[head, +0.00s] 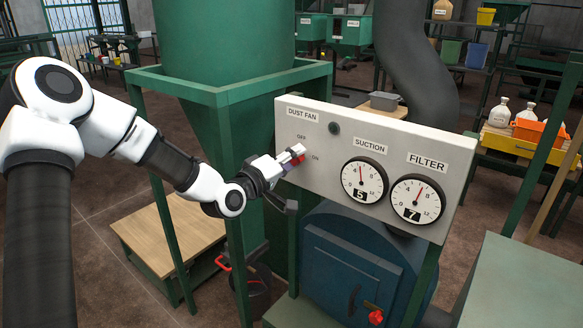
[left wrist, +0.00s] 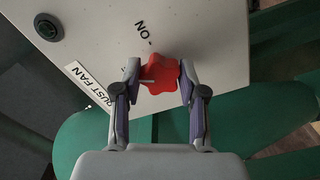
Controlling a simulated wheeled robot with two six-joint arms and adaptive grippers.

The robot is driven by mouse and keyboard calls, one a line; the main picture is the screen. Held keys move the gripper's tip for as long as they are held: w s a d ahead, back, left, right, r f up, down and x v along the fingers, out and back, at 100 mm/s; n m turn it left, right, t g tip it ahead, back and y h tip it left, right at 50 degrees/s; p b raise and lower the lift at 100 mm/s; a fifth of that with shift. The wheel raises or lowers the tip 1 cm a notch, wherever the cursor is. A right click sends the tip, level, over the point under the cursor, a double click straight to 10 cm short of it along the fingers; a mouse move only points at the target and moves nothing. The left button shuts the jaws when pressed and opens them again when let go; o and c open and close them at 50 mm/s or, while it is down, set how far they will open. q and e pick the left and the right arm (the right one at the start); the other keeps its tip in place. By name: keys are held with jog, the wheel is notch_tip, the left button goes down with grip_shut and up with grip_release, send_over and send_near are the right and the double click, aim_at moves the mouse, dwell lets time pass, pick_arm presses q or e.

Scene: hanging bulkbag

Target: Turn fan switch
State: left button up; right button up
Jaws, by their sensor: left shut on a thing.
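The fan switch is a red lobed knob (left wrist: 160,74) on the light grey panel (head: 323,152) labelled DUST FAN. OFF and ON are printed beside it. In the head view the knob (head: 297,160) is partly hidden by my left gripper (head: 293,158). In the left wrist view my left gripper (left wrist: 160,85) has one finger on each side of the knob and is shut on it. A small white mark shows on the knob's left side in that view. The ON label is just above the knob there. My right gripper is not in view.
The panel also carries a dark round button (head: 334,128), a suction gauge (head: 364,180) and a filter gauge (head: 418,199). A green frame and hopper (head: 210,50) stand behind my left arm. A blue machine (head: 350,262) with a red knob sits below the panel.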

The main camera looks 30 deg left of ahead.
pick_arm(q)
jog(key=shift+n+b, duration=1.3)
jog(key=shift+n, duration=1.2)
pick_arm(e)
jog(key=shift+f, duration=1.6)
pick_arm(q)
jog(key=o, duration=0.8)
jog(key=shift+r, duration=0.1)
jog(key=o, duration=0.3)
jog(key=shift+w+d, duration=0.1)
jog(key=shift+w, duration=0.05)
jog(key=shift+o, duration=0.2)
